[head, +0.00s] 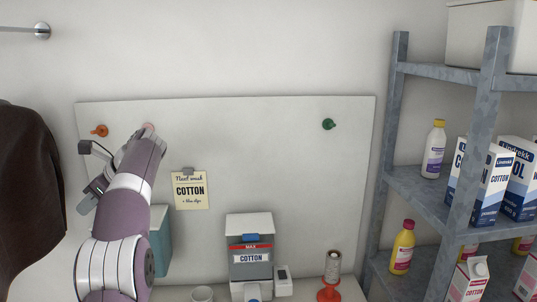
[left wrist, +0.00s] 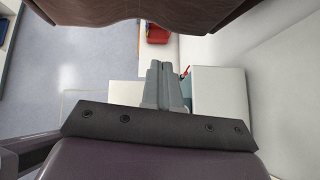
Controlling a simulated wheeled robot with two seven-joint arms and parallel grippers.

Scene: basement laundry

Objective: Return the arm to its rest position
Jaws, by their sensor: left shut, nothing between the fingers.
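My left arm rises from the bottom left in the head view, bent at the wrist in front of the white board (head: 270,150). My left gripper (head: 86,206) hangs on the left side of the wrist, pointing down and left, between the arm and a dark brown garment (head: 28,190). In the left wrist view the two grey fingers of the gripper (left wrist: 161,66) are together with nothing between them. The brown garment (left wrist: 130,10) fills the top of that view, beyond the fingertips. My right gripper is not in view.
A teal box (head: 160,240) stands behind my arm, partly hidden. A grey shelf (head: 412,195) with bottles and cartons is at right. A note (head: 190,190) hangs on the board.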

